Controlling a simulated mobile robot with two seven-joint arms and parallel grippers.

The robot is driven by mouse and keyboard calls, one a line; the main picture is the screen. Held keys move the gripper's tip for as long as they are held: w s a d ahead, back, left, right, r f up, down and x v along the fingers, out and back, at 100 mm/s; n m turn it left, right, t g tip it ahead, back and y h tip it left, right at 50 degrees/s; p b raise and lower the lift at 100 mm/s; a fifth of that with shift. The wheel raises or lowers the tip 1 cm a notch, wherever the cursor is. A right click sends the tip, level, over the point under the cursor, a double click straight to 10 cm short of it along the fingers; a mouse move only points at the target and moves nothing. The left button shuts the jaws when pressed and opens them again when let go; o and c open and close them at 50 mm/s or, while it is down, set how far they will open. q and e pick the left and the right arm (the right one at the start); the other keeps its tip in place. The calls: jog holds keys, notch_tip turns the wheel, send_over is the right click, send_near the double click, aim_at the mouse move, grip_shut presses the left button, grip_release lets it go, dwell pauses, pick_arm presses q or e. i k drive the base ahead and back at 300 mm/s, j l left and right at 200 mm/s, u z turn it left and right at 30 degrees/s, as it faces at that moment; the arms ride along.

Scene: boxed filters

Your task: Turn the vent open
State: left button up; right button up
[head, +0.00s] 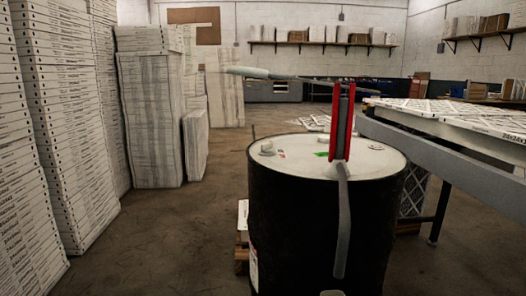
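A black drum (320,225) with a pale lid (300,165) stands in the middle of the head view. A pump-like fitting (342,120) with two red uprights stands on the lid. A long grey lever with a pale grip (247,72) runs left from its top, and a pale spout (343,220) hangs down the drum's front. A small white cap (267,147) sits on the lid at left, and another small fitting (376,146) is at right. I cannot tell which part is the vent. Neither of my grippers is clearly seen.
Tall stacks of filter boxes (60,120) line the left side. A grey-framed table (450,150) carrying filters stands close to the drum's right. A pallet edge (241,255) shows beside the drum. The floor (190,230) between stacks and drum is clear.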

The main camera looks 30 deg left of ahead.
aim_at(265, 147)
jog(key=j+z, duration=0.25)
jog(key=j, duration=0.35)
jog(key=j+z, duration=0.25)
jog(key=j, duration=0.35)
jog(key=k+j+z, duration=0.1)
jog(key=j+z, duration=0.15)
jog(key=j, duration=0.35)
jog(key=k+j+z, duration=0.1)
jog(key=j+z, duration=0.15)
jog(key=j, duration=0.35)
